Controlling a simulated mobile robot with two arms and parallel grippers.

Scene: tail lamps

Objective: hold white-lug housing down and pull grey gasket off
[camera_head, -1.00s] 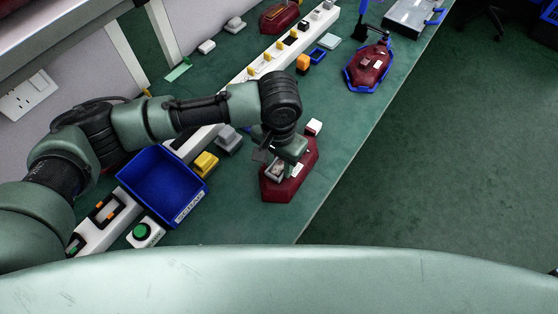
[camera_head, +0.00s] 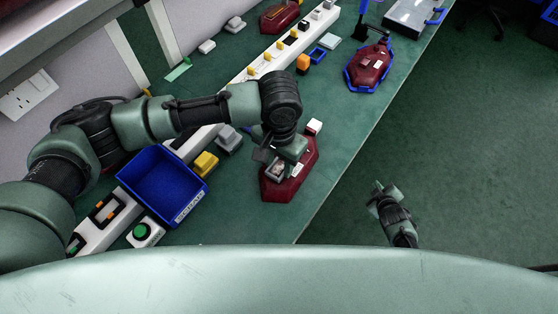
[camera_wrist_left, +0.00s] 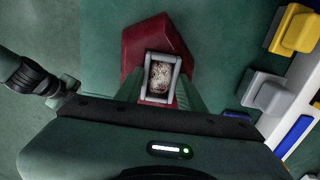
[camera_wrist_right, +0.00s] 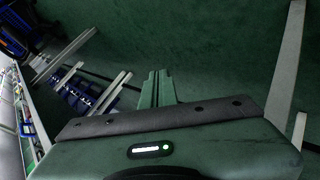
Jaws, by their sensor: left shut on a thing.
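The white-lug housing (camera_head: 296,180) is a dark red angular body lying on the green bench near its front edge. Its white lug (camera_head: 314,126) shows at the far end. My left gripper (camera_head: 277,168) is over the housing, shut on a grey rectangular raised part with a speckled middle. In the left wrist view this grey part (camera_wrist_left: 160,77) sits between the fingers, with the red housing (camera_wrist_left: 150,40) around its far side. My right gripper (camera_head: 380,190) is shut and empty, beyond the bench edge above the floor.
A blue bin (camera_head: 160,185), a yellow block (camera_head: 205,164) and a grey block (camera_head: 229,140) are left of the housing. A green button box (camera_head: 145,235) stands nearer. Another red housing with a blue rim (camera_head: 368,70) lies farther off. The bench right of the housing is clear.

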